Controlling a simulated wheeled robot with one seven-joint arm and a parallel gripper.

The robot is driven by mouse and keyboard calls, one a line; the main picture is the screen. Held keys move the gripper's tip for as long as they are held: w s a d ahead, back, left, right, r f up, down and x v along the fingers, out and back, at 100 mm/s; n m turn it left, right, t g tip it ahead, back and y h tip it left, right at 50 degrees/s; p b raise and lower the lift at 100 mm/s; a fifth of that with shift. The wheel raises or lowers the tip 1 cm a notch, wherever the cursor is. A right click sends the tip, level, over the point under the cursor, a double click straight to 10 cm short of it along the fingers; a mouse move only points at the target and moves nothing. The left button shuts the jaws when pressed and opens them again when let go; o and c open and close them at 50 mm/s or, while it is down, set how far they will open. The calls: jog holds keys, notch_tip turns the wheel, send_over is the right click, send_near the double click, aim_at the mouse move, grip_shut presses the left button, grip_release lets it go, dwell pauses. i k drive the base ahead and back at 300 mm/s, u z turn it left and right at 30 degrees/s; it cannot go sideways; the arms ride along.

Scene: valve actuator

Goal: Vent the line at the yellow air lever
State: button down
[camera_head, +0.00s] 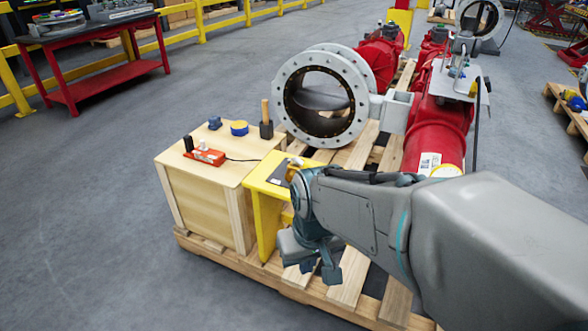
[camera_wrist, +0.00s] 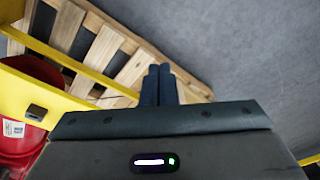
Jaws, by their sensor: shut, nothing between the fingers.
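I cannot make out the yellow air lever for certain in either view; my arm covers part of the scene. A yellow stand (camera_head: 266,215) with a small panel on top stands at the pallet's front, left of my arm. In the wrist view, yellow metal (camera_wrist: 30,95) with a small dark part on it lies at left. My gripper (camera_head: 328,272) points down beside the yellow stand, over the pallet slats. In the wrist view its two dark fingers (camera_wrist: 158,72) are together, with nothing between them. The red actuator (camera_head: 437,135) stands behind my arm.
A wooden box (camera_head: 210,215) with an orange-red device (camera_head: 207,156) on top stands left of the yellow stand. A grey flanged valve (camera_head: 322,95) sits behind on the wooden pallet (camera_head: 350,275). Open grey floor (camera_head: 90,220) lies at left.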

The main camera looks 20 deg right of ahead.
aim_at(296, 160)
jog(key=k, duration=1.2)
jog(key=u, duration=0.65)
jog(key=i, duration=1.35)
jog(key=z, duration=0.7)
jog(key=i, duration=0.35)
jog(key=z, duration=0.25)
